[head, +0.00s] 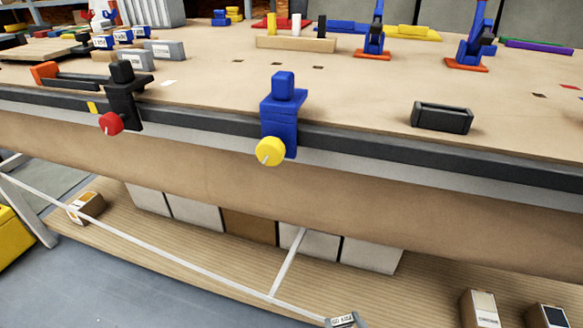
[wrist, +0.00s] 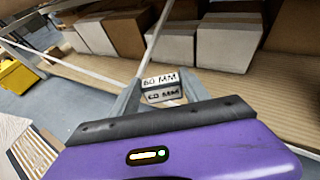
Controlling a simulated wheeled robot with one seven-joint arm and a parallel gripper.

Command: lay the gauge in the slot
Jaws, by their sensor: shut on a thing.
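My gripper (wrist: 158,97) is shut on a grey gauge block (wrist: 163,96), which is between its two grey fingers. The gauge's white labels read 60 MM. In the head view the gauge (head: 341,319) shows at the bottom edge, in front of and below the bench top; most of my gripper is out of that view. A dark open-topped holder (head: 442,117) with a long recess, perhaps the slot, sits near the bench's front edge at the right. It appears empty and is well apart from the gauge.
A blue clamp (head: 282,105) with a yellow knob and a black clamp (head: 123,96) with a red knob stand on the bench's front edge. Several labelled blocks (head: 165,50) sit at the left. Boxes (head: 480,308) stand on the lower shelf. The bench top around the dark holder is clear.

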